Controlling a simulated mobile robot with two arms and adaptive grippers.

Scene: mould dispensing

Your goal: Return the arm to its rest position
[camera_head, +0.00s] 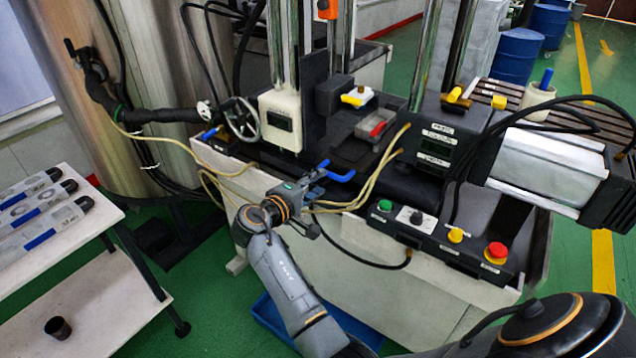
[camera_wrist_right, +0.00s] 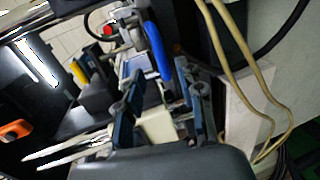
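My right gripper (camera_head: 310,186) is in front of the machine, close to a blue handle (camera_head: 337,175). In the right wrist view my right gripper (camera_wrist_right: 160,80) has its two blue-padded fingers apart, with a clear gap between them. The blue handle (camera_wrist_right: 158,52) shows just beyond the fingertips there. I see nothing held between the fingers. Whether a finger touches the handle I cannot tell. My left gripper is in neither view.
The machine has a control panel with green (camera_head: 385,206), yellow (camera_head: 455,236) and red (camera_head: 496,251) buttons. Tan cables (camera_head: 370,185) run near the gripper. A white shelf (camera_head: 60,250) with blue-edged trays stands left. A blue bin (camera_head: 265,318) lies below my arm.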

